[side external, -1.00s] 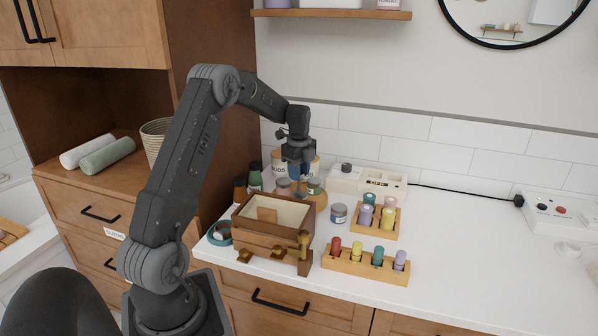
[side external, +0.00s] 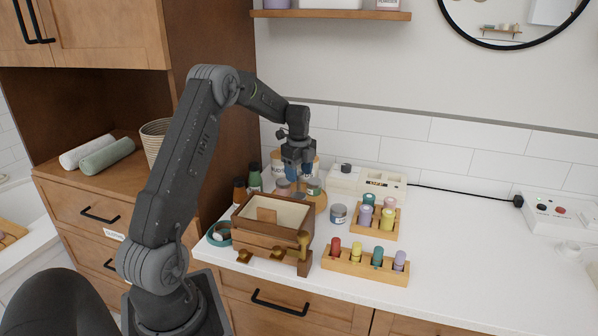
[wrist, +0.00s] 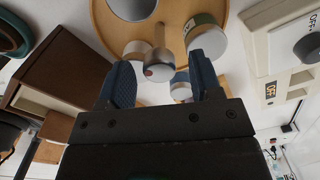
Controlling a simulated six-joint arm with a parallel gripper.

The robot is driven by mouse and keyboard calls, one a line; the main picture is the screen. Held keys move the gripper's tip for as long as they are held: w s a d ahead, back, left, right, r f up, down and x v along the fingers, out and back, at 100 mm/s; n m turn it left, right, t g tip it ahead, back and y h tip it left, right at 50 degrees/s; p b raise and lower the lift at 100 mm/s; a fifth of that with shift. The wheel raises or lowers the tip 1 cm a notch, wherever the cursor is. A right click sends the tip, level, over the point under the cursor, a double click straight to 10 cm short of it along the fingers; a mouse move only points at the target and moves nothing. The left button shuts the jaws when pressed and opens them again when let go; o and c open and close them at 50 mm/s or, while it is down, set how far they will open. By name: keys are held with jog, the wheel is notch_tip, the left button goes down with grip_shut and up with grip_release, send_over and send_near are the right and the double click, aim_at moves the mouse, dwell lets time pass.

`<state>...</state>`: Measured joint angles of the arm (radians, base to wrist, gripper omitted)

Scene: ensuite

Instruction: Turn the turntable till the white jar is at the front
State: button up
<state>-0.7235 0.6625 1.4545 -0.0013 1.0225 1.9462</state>
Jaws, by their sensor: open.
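The turntable (wrist: 103,30) is a round wooden tray with several jars and a grey upright knob (wrist: 158,66) on it. It shows only partly in the side view (side external: 321,203), behind the wooden box. My gripper (side external: 297,172) is low over it, pointing down. In the wrist view my gripper (wrist: 165,80) has its blue fingers apart, on either side of the knob; I cannot tell whether they touch it. A pale jar with a green band (wrist: 205,32) stands beyond the right finger. A large pale-topped jar (wrist: 132,6) is at the top edge. I cannot tell which is the white jar.
An open wooden box (side external: 247,227) with brass fittings stands in front of the turntable. A small jar (side external: 338,215), bottle racks (side external: 358,268) and a white switch box (side external: 345,182) are to the right. Dark bottles (side external: 240,190) stand left. The counter's right side is largely clear.

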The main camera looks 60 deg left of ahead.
notch_tip(320, 180, up, 14)
dwell(0.6)
jog(key=shift+f, duration=0.1)
